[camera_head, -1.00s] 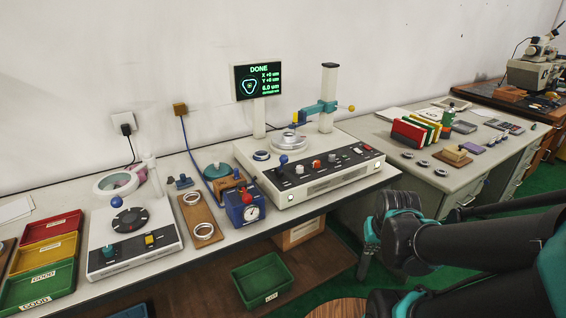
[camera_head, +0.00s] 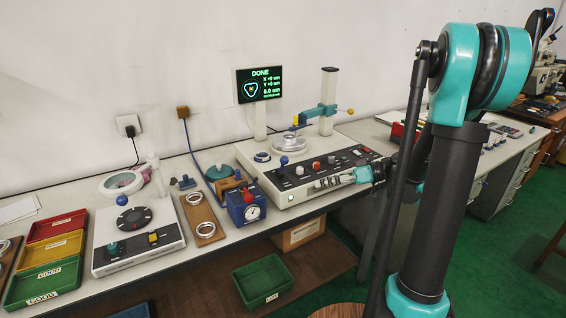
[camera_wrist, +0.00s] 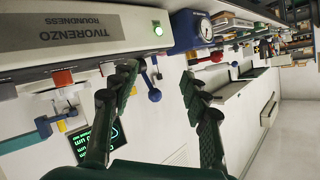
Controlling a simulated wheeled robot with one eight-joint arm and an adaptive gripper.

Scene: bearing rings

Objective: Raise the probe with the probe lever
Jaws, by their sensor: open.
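The roundness tester (camera_head: 300,196) stands on the bench, with a probe arm (camera_head: 322,110) in teal and blue on a white column (camera_head: 328,88). A small yellow ball sticks out at the arm's right end. A lever with a blue ball (camera_head: 284,160) rises at the left of the control panel; which lever is the probe lever cannot be told. My gripper (camera_head: 320,184) is at the tester's front, right of the blue-ball lever. In the wrist view my gripper (camera_wrist: 160,72) is open, with a blue-ball lever (camera_wrist: 154,94) appearing between its dark fingers, apparently beyond them. The probe tip is too small to make out.
The screen (camera_head: 258,84) reads DONE. A blue dial gauge box (camera_head: 245,204) with a red knob stands left of the tester. A second device (camera_head: 138,235) with a blue-ball lever and coloured trays (camera_head: 52,257) are farther left. A green bin (camera_head: 263,281) is below the bench.

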